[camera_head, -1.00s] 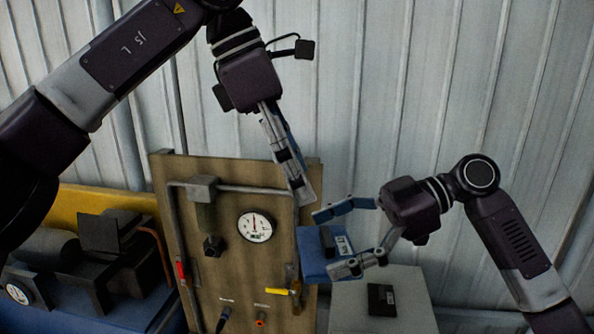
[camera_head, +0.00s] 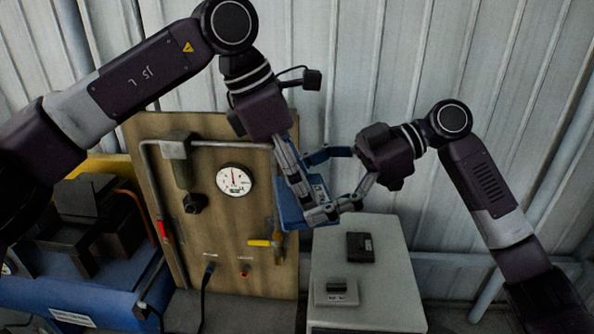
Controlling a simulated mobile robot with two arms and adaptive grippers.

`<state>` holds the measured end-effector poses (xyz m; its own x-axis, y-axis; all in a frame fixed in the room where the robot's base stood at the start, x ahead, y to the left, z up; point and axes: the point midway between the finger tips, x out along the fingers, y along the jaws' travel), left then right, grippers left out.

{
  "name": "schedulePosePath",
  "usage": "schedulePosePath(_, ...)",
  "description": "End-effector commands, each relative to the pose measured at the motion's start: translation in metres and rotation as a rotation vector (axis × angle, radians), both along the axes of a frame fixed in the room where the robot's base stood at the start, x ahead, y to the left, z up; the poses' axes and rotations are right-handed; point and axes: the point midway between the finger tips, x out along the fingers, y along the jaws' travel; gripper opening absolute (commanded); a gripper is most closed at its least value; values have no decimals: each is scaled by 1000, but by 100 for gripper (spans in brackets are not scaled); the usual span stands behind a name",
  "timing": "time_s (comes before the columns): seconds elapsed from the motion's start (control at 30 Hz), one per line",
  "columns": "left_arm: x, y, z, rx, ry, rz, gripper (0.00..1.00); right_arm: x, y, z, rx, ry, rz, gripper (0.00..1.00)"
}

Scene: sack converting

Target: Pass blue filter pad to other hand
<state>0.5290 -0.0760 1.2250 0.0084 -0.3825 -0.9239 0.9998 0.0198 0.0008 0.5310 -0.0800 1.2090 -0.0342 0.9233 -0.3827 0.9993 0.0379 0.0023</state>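The blue filter pad (camera_head: 291,216) is in the air in front of the board's right edge, partly hidden by gripper fingers. A pale label shows on its right part. My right gripper (camera_head: 325,183) reaches in from the right, its two fingers spread across the pad's width with the tips at its upper and lower edges, holding it up. My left gripper (camera_head: 301,190) comes down from above, its fingers overlapping the pad in this view. Its fingers are seen nearly edge-on, so whether they are closed on the pad cannot be told.
A wooden board (camera_head: 205,240) with a gauge (camera_head: 234,180), pipes and a yellow-handled valve stands behind the pad on the left. Blue machinery (camera_head: 80,270) stands at far left.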

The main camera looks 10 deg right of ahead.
Motion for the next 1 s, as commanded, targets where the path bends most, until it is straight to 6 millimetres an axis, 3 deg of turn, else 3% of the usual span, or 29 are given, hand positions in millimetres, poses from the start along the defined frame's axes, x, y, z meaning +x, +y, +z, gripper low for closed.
schedulePosePath(0.2,0,0,0,0,0,0,63,0,0,0,0,0,0,77)
schedulePosePath(0.6,0,0,-1,2,1,0,20,0,0,2,4,-1,-1,77)
schedulePosePath(0.67,0,0,-2,3,1,0,20,0,0,2,5,-2,0,77)
schedulePosePath(0.7,0,0,-2,3,2,-1,20,0,0,2,5,-2,-1,97)
schedulePosePath(0.73,0,0,-2,3,2,-1,20,0,0,3,5,-2,-1,100)
schedulePosePath(1.0,0,0,-1,1,1,0,20,0,0,1,2,-1,-1,100)
